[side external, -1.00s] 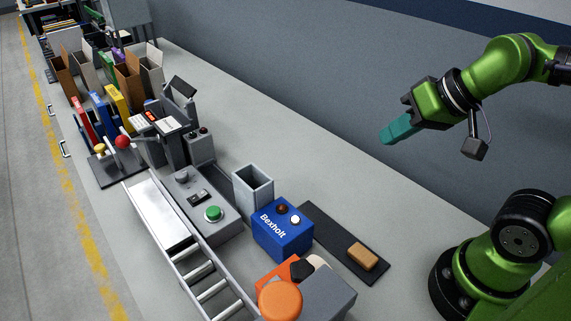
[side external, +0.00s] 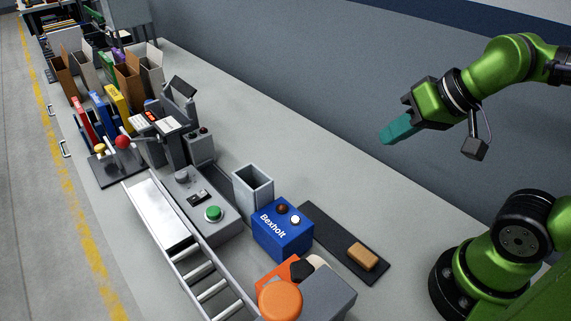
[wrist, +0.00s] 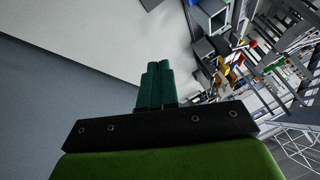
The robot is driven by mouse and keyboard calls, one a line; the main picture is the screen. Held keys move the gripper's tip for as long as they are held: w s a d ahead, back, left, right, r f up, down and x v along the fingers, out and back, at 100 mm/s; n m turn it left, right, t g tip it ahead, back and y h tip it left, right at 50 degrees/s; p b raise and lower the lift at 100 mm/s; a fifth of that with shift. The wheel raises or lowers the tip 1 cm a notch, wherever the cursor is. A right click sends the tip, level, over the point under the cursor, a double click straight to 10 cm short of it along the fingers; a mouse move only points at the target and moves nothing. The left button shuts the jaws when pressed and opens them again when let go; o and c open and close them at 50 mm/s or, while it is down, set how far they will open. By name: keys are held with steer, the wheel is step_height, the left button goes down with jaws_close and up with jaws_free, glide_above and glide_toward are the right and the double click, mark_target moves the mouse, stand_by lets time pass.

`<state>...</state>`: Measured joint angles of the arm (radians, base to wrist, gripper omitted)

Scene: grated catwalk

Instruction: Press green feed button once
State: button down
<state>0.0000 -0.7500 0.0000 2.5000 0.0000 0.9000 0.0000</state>
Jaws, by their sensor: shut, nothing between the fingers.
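The green button (side external: 213,214) is a round green cap on the grey control box (side external: 222,232) beside the conveyor in the side external view. My gripper (side external: 385,139) has teal fingers and is high up at the right, well above the table and far from the button. The fingers are shut together and empty. They also show in the wrist view (wrist: 156,68), pressed side by side. I cannot make out the green button in the wrist view.
A blue Bexholt box (side external: 283,233) with two round buttons and a grey open bin (side external: 253,187) stand right of the control box. An orange round cap (side external: 280,299) is in front. A tan block lies on a dark mat (side external: 331,236). A lever unit (side external: 115,165) stands left.

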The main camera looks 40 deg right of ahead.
stand_by(0.7)
steer(key=n+t+h, duration=0.2)
steer(key=n+h, duration=0.3)
steer(key=n, duration=0.4)
glide_above(213, 214)
step_height(213, 214, down, 8)
steer(key=r, duration=0.1)
steer(key=shift+f, duration=0.25)
steer(key=shift+f, duration=0.15)
steer(key=shift+f, duration=4.25)
steer(key=shift+f, duration=0.1)
